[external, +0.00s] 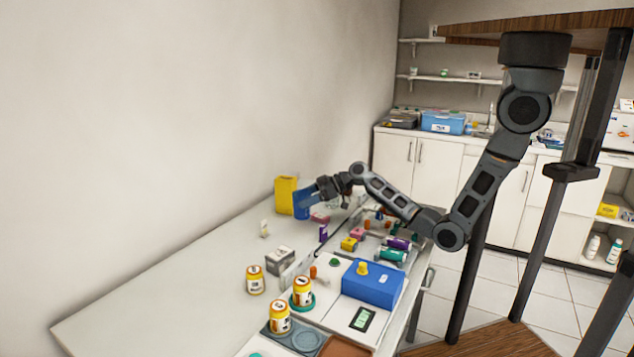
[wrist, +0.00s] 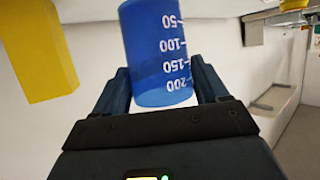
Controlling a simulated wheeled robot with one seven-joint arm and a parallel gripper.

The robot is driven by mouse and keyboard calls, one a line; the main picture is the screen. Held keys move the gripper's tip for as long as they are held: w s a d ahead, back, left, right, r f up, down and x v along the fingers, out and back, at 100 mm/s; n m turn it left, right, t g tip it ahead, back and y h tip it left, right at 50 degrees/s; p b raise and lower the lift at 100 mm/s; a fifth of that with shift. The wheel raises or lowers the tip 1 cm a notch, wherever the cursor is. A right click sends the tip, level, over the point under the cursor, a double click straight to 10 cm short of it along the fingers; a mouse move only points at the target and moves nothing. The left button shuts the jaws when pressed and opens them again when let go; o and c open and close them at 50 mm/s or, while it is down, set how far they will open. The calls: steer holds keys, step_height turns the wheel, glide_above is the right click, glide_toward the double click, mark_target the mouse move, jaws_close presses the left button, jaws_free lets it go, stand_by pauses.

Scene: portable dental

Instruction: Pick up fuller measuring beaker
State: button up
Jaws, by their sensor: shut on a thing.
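A blue measuring beaker (external: 301,203) is at the far end of the counter by the left wall. It also shows in the wrist view (wrist: 152,45), with white marks from 50 to 200 that read upside down. My gripper (external: 318,188) is shut on it, with a finger on each side in the wrist view (wrist: 163,92). I cannot tell whether its base touches the counter, nor how full it is. A yellow container (external: 285,195) stands just left of it, apart from my fingers in the wrist view (wrist: 43,50); no marks show on it.
The counter (external: 160,305) is bare on its left side. Orange bottles (external: 280,316), a grey box (external: 280,260), a blue box (external: 373,284) and several small coloured items crowd its right side. The wall (external: 200,120) is close behind the beaker.

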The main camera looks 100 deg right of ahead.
steer(key=s+d+r+b, duration=0.1)
steer(key=s+d+r, duration=0.3)
steer(key=s, duration=0.1)
steer(key=shift+s, duration=0.3)
steer(key=shift+r, duration=0.1)
stand_by(0.4)
stand_by(2.3)
